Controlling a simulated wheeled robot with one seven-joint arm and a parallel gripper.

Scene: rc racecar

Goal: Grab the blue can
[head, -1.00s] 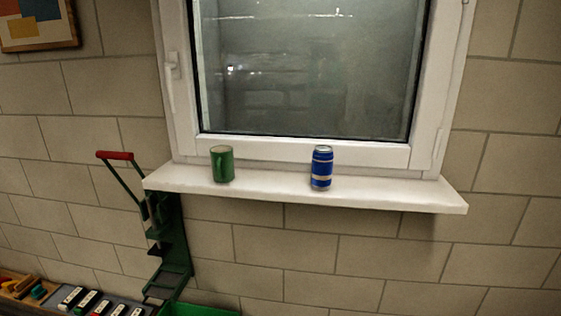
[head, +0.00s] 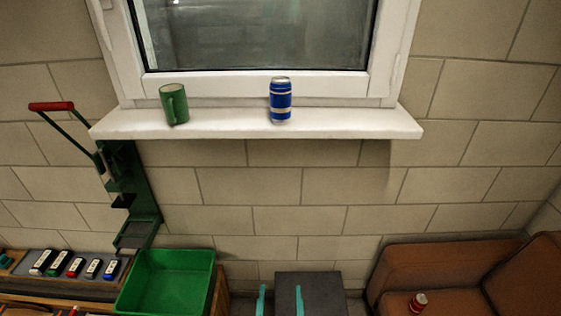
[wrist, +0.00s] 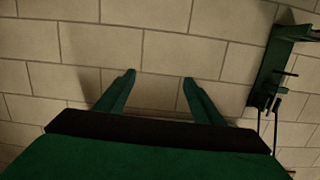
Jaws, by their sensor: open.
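The blue can (head: 280,101) stands upright on the white window sill (head: 330,127) in the head view, right of a green mug (head: 174,104). My gripper (head: 281,291) shows at the bottom of the head view, well below the sill, its two teal fingers apart. In the wrist view my gripper (wrist: 158,76) is open and empty, facing the block wall. The can is not in the wrist view.
A green can crusher (head: 131,196) with a red handle is mounted left of the sill; it also shows in the wrist view (wrist: 276,68). Below it are a green bin (head: 166,281) and several small items. A brown sofa (head: 440,270) with a red can (head: 418,302) is at right.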

